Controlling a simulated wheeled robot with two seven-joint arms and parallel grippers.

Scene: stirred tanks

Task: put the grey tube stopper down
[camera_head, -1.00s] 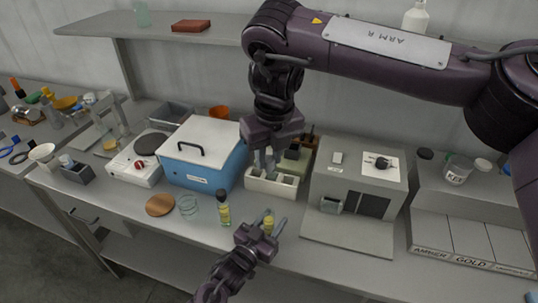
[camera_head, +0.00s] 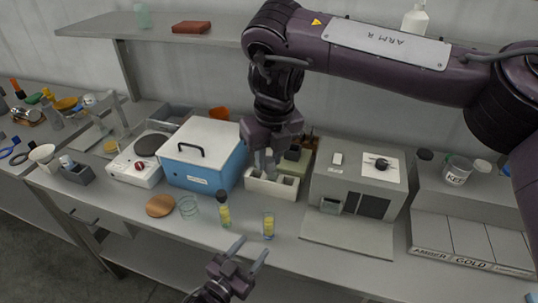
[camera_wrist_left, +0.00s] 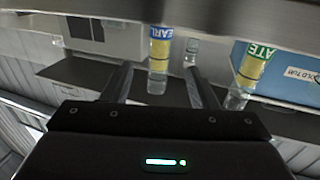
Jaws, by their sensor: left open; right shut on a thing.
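My right gripper (camera_head: 265,160) points down over the white block with wells (camera_head: 262,187). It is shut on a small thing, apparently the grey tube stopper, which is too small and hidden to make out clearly.
A blue box with white lid (camera_head: 205,155) is left of the block. A grey machine (camera_head: 357,185) is to its right.

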